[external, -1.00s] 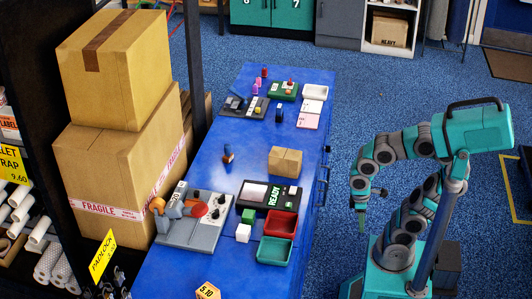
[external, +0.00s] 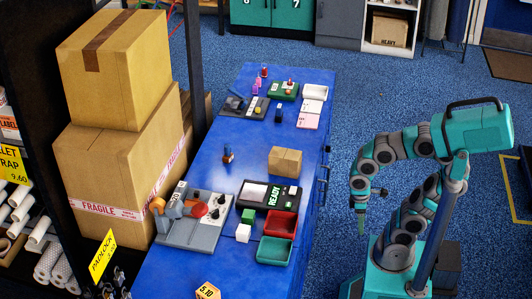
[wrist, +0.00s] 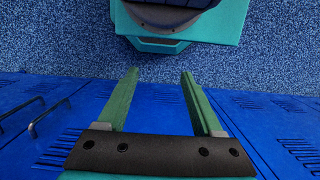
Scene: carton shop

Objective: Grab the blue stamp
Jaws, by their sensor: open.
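A small dark blue upright piece (external: 279,113), possibly the blue stamp, stands on the blue bench (external: 210,200) toward its far end. Another small piece with a blue body and brownish part (external: 228,154) stands near mid-bench; both are too small to identify surely. My gripper (external: 361,230) hangs pointing down over the floor, right of the bench and apart from both pieces. In the wrist view, its two green fingers (wrist: 158,75) are spread with nothing between them.
A cardboard box (external: 285,161), a READY device (external: 268,194), a red tray (external: 281,224) and a green tray (external: 273,251) occupy the bench's near half. Purple and red pieces stand at its far end. Large cartons (external: 120,175) border its left side. Blue floor is open between bench and arm.

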